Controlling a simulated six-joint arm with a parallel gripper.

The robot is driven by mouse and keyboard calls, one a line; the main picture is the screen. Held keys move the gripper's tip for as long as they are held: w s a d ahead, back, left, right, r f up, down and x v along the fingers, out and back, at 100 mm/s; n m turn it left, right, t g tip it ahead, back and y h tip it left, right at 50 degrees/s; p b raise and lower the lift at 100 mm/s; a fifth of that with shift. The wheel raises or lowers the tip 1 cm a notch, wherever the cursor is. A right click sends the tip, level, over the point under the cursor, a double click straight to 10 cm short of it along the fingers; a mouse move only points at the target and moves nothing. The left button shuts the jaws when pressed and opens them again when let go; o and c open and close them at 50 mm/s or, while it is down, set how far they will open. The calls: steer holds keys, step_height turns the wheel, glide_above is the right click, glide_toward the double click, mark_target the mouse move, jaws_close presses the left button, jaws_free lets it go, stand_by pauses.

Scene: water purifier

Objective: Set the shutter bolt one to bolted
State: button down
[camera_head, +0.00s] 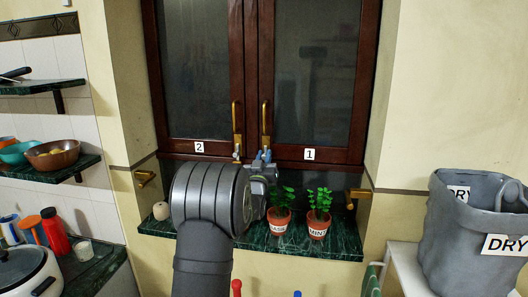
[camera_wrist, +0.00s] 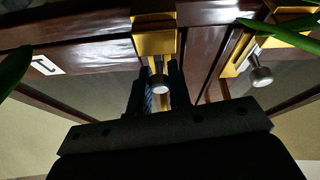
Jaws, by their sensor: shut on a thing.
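The dark wooden double shutters have a right leaf labelled 1 (camera_head: 309,154) and a left leaf labelled 2 (camera_head: 199,147). My gripper (camera_head: 263,157) is at the bottom of the right leaf, near the middle seam. In the wrist view, my gripper's fingers (camera_wrist: 160,92) are closed around the metal knob of shutter bolt one (camera_wrist: 160,87), below its brass plate (camera_wrist: 154,38). The second bolt (camera_wrist: 262,75) sits to the right there, untouched; it also shows in the head view (camera_head: 237,151). My gripper partly hides bolt one, and I cannot tell its exact position.
Potted basil (camera_head: 279,222) and mint (camera_head: 319,226) stand on the green sill (camera_head: 345,245) right of my gripper, the basil very close. A small round pale object (camera_head: 161,211) is on the sill's left. A grey DRY bin (camera_head: 468,230) stands at right.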

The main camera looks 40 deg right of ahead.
steer(key=c, duration=1.4)
jaws_free()
steer(key=shift+d+f, duration=0.1)
steer(key=shift+f, duration=0.25)
steer(key=shift+o, duration=0.2)
steer(key=shift+r, duration=0.1)
steer(key=v, duration=1.7)
steer(key=shift+s+a, duration=0.15)
steer(key=shift+a, duration=0.1)
steer(key=x, duration=1.7)
steer(key=shift+d+r, duration=0.15)
steer(key=shift+d, duration=0.05)
